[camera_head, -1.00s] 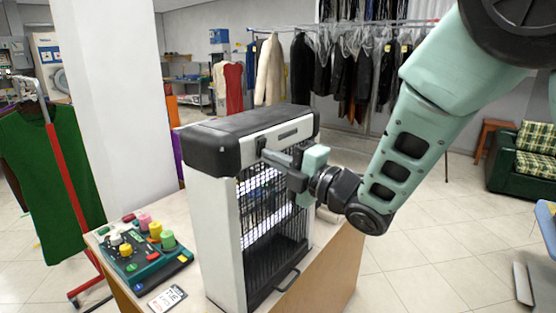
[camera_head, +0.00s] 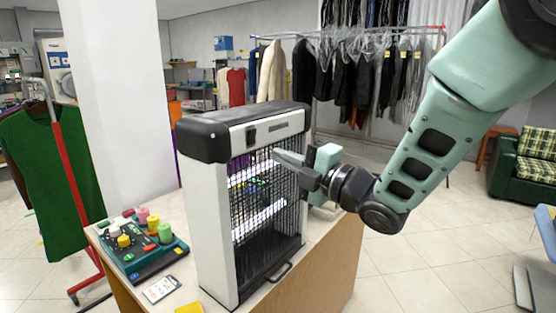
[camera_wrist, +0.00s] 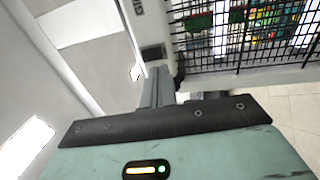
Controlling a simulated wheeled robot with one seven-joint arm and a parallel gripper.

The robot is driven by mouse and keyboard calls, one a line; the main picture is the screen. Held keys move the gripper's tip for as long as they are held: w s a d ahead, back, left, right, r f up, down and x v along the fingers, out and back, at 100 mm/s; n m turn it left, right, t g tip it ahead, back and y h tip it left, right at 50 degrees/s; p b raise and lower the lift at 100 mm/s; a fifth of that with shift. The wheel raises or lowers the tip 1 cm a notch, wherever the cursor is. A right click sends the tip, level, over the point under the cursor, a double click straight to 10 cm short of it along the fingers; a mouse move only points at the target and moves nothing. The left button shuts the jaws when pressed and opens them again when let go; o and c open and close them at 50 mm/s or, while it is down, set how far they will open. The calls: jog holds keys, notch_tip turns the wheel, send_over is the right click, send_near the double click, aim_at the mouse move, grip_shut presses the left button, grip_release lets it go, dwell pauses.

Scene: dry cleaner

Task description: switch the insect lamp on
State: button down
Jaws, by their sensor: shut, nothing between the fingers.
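The insect lamp (camera_head: 212,220) stands upright on a counter, with black end caps, a white frame and a black front grille. Two bright white tubes show behind the grille in the head view. A small dark switch (camera_head: 251,135) is on the upper front panel; a dark rectangular part, likely this switch, shows in the wrist view (camera_wrist: 153,52). My gripper (camera_head: 277,155) is shut and empty, in front of the grille, just below and right of the switch, apart from it in the head view. Its fingers also show in the wrist view (camera_wrist: 158,80).
The wooden counter (camera_head: 330,260) also holds a green device (camera_head: 150,262) with coloured spools, a small white card (camera_head: 161,289) and a yellow piece (camera_head: 189,308). A rack with a green garment (camera_head: 45,180) stands left, beside a white pillar (camera_head: 120,100).

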jog(key=b+v, duration=0.3)
jog(key=v, duration=0.5)
jog(key=s+d+f+m+g+h, duration=0.1)
jog(key=s+f+m+g+h, duration=0.3)
jog(key=f+m+h, duration=0.7)
jog(key=s+d+f+m+g+h, duration=0.2)
jog(key=s+d+m+g, duration=0.1)
jog(key=s, duration=0.8)
jog(key=s+d+f+m+g+h, duration=0.1)
jog(key=s+m+g, duration=0.4)
jog(key=s, duration=0.6)
jog(key=shift+s+d+f+m+h, duration=0.4)
jog(key=shift+d+f+m, duration=0.45)
jog(key=shift+m, duration=0.05)
